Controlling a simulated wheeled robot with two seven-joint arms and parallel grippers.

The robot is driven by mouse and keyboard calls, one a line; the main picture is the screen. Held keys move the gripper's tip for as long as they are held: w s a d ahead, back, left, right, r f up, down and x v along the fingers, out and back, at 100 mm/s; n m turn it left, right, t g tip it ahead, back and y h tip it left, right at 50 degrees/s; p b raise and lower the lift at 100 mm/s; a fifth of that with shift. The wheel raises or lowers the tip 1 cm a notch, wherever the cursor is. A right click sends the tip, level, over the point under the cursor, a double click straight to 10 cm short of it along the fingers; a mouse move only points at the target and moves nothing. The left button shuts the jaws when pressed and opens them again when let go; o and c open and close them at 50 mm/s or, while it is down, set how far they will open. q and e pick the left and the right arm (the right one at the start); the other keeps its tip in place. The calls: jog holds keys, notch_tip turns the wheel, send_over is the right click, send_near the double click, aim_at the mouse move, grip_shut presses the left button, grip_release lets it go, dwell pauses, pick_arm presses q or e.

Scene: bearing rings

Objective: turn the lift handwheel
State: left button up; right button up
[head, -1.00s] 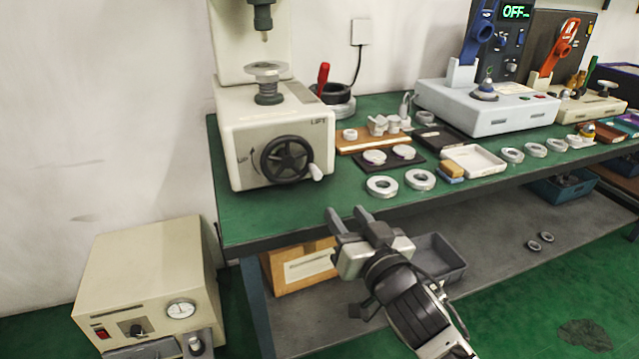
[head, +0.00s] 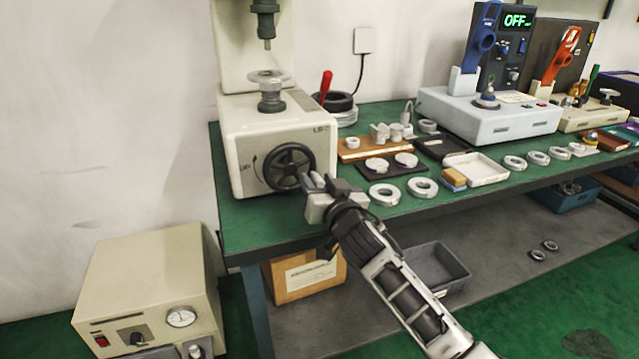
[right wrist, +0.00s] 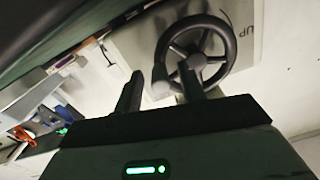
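The black lift handwheel (head: 289,167) is on the front of a cream press (head: 236,150) on the green bench. It has spokes and a rim, and it also shows in the right wrist view (right wrist: 229,48). My right gripper (head: 319,179) is at the lower right of the wheel, by its crank handle. In the right wrist view the two fingers of the gripper (right wrist: 160,72) stand apart, with the pale handle end (right wrist: 160,79) showing between them. I cannot tell whether they touch it. The gripper hides the handle in the head view. My left gripper is not in view.
Steel rings (head: 384,194) lie on the bench right of my gripper, near a white tray (head: 478,168). A cardboard box (head: 300,277) and a grey bin (head: 437,268) are on the lower shelf. A beige unit (head: 150,285) stands at lower left.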

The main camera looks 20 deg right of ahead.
grip_shut()
jog(key=shift+r, duration=0.1)
